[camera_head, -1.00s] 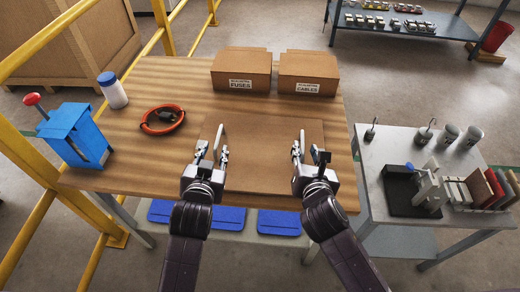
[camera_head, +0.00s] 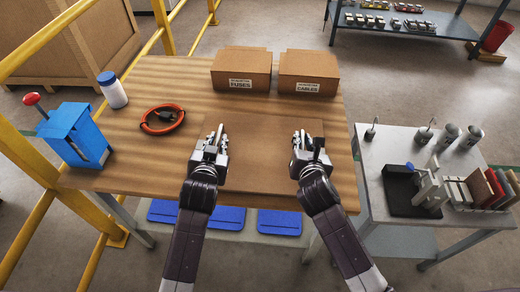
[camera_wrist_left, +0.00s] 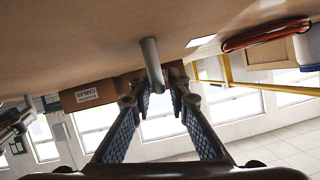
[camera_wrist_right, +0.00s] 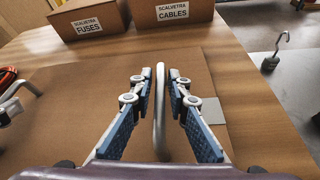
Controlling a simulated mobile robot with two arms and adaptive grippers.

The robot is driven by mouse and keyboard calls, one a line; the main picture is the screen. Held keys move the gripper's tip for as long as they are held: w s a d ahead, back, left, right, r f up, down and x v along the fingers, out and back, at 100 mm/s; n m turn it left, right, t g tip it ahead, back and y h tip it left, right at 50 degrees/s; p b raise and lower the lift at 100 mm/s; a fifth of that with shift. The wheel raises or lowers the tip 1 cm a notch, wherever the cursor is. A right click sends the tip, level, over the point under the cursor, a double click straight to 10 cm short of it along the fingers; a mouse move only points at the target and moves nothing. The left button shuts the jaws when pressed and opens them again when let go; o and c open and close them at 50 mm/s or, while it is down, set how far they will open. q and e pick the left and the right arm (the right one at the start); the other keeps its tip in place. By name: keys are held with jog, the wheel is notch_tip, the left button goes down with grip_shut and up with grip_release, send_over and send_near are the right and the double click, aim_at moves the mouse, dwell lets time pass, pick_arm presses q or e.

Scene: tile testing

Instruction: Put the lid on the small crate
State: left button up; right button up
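The lid, a flat brown panel (camera_head: 265,145), lies at the front middle of the wooden table. It has a grey bar handle near each side. My left gripper (camera_head: 216,136) is at the left handle, which shows in the left wrist view (camera_wrist_left: 152,65) between its parted fingers. My right gripper (camera_head: 308,139) is at the right handle, which shows in the right wrist view (camera_wrist_right: 160,110) between its parted fingers. Both grippers are open, and neither visibly pinches its handle. I cannot make out a small crate; whether one is under the panel is hidden.
Boxes labelled fuses (camera_head: 240,70) and cables (camera_head: 308,72) stand behind the panel. An orange cable coil (camera_head: 162,120), a white bottle (camera_head: 113,92) and a blue device (camera_head: 74,136) are at left. A grey side table (camera_head: 375,190) with tools adjoins right. Yellow rails (camera_head: 25,155) border the left.

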pick_arm(q)
grip_shut()
pick_arm(e)
grip_shut()
